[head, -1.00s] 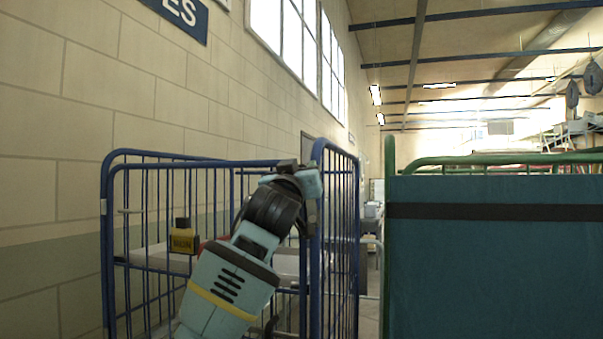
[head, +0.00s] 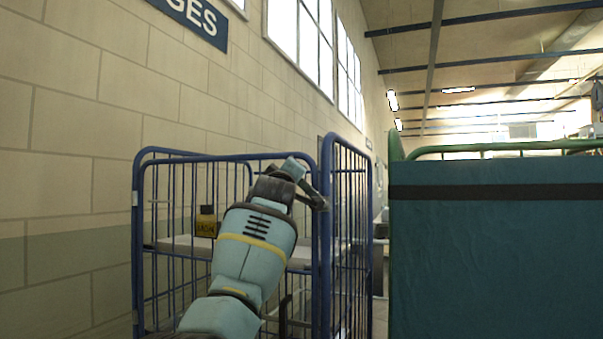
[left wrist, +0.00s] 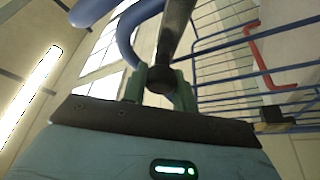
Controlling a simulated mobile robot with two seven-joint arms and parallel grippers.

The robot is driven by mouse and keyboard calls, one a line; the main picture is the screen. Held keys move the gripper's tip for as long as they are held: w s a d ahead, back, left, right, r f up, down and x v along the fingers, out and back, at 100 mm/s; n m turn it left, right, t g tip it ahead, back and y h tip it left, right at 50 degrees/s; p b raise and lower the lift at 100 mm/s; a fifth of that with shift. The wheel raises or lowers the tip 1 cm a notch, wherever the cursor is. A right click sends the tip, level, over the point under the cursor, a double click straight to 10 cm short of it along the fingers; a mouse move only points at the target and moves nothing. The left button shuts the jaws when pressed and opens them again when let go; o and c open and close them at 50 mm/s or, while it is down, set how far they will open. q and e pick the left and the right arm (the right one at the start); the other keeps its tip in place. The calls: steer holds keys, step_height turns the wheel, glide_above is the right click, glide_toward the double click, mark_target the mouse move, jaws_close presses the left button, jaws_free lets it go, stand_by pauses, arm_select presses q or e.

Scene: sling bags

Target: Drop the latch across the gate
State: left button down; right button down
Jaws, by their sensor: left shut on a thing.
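A blue tubular cage trolley (head: 137,225) stands by the wall, its barred gate panel (head: 347,240) swung out at the right. My left gripper (left wrist: 160,85) is at the top by the gate's post; in the head view its fingers are mostly hidden behind my wrist. In the left wrist view its two green fingers are shut on a dark grey metal bar with a rounded end, which looks like the latch (left wrist: 172,45). Blue tubes of the cage curve just behind it. I cannot tell where the bar's far end meets the frame. My right gripper is not in view.
A red bent bar (left wrist: 262,65) shows among blue bars. A green-framed trolley with a teal cover (head: 490,250) stands close on the right, leaving a narrow gap.

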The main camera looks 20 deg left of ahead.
arm_select(q)
step_height(320, 180, down, 7)
steer(key=a+n+g+y, duration=0.1)
steer(key=a+n+g, duration=0.1)
steer(key=n, duration=0.7)
steer(key=shift+a+g, duration=0.4)
steer(key=shift+g, duration=0.3)
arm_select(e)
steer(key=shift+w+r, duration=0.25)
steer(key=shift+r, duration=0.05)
arm_select(q)
steer(key=shift+w+f, duration=0.1)
steer(key=shift+f, duration=0.15)
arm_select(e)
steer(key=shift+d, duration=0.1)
arm_select(q)
steer(key=c, duration=1.1)
jaws_free()
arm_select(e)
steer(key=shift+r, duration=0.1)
arm_select(q)
steer(key=shift+p, duration=0.3)
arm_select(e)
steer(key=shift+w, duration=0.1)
